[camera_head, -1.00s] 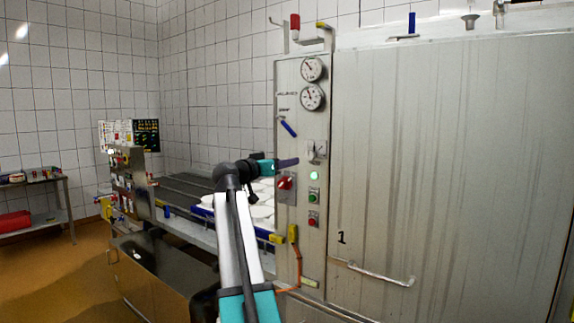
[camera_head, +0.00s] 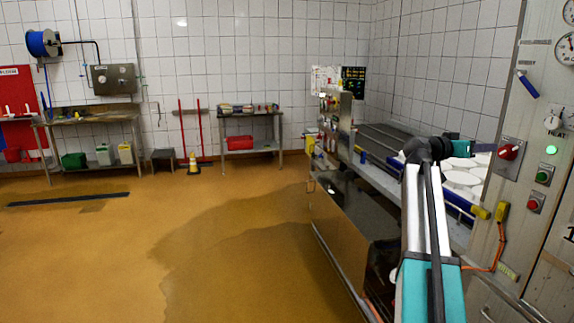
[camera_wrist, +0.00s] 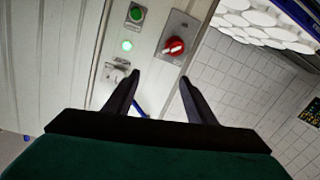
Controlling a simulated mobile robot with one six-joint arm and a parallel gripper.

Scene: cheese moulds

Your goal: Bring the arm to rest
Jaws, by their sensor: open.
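My gripper (camera_wrist: 160,92) is open in the wrist view, with its two dark fingers apart and nothing between them. Beyond the fingers stands the steel control panel (camera_wrist: 147,80), which looks tilted in this view. In the head view my arm reaches up at the right, and my gripper (camera_head: 484,148) is held out toward the panel (camera_head: 510,185). The red rotary switch (camera_head: 509,152) is just right of the fingertips; it also shows in the wrist view (camera_wrist: 174,46). I cannot tell whether the fingers touch the panel.
Round white moulds (camera_head: 462,180) lie on the steel line behind my arm. A steel bench (camera_head: 340,225) stands left of the arm.

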